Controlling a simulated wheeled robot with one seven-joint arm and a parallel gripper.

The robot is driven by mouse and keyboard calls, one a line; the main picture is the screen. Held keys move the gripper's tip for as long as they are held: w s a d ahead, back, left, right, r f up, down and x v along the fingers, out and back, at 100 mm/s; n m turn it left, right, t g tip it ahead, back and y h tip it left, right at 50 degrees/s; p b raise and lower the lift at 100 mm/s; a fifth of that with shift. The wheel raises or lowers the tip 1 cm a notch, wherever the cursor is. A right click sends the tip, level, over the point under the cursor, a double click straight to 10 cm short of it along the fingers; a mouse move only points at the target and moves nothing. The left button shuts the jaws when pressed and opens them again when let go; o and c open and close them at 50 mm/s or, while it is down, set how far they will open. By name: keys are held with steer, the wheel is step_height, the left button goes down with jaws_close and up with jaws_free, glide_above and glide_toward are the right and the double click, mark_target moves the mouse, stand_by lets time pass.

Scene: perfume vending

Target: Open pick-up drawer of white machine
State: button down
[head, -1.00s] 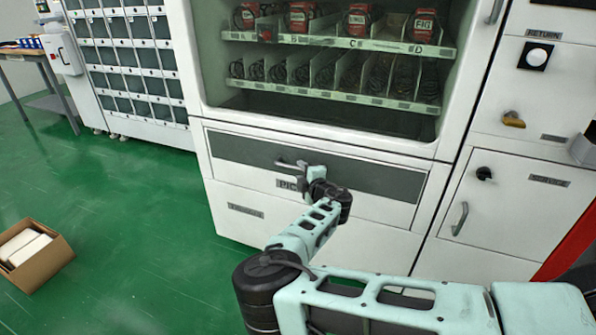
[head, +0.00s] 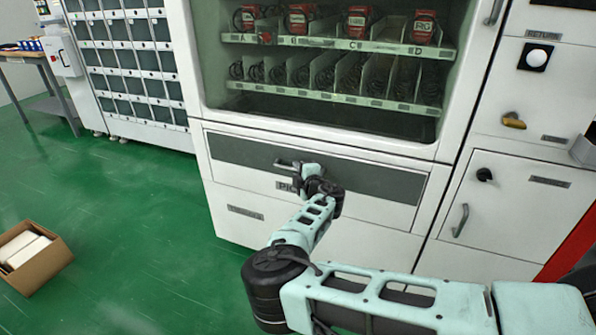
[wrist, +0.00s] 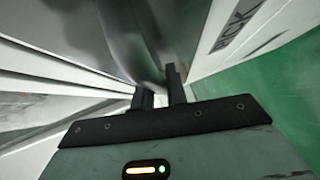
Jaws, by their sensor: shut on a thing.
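The white machine (head: 232,180) has a wide pick-up drawer (head: 378,180) with a dark grey strip, below its glass window. The drawer front looks flush with the machine. Its short horizontal bar handle (head: 283,164) is left of centre, above a label partly hidden by my arm. My gripper (head: 299,168) is at the handle's right part, shut on it. In the wrist view, the two black fingers (wrist: 160,92) are close together around a blurred grey bar (wrist: 150,55). The "PICK" label (wrist: 232,27) shows at upper right there.
A side door (head: 510,205) with its own handle is to the right. A locker cabinet (head: 128,70) stands at the left. An open cardboard box (head: 42,268) lies on the green floor (head: 140,230), which is clear before the drawer's left side.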

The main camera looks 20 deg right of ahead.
steer(key=s+a, duration=0.8)
steer(key=s, duration=0.3)
steer(key=s+a, duration=0.8)
steer(key=s, duration=0.3)
steer(key=shift+s+a+b, duration=0.15)
steer(key=shift+s+b, duration=0.05)
steer(key=shift+b, duration=0.25)
steer(key=c, duration=1.4)
jaws_free()
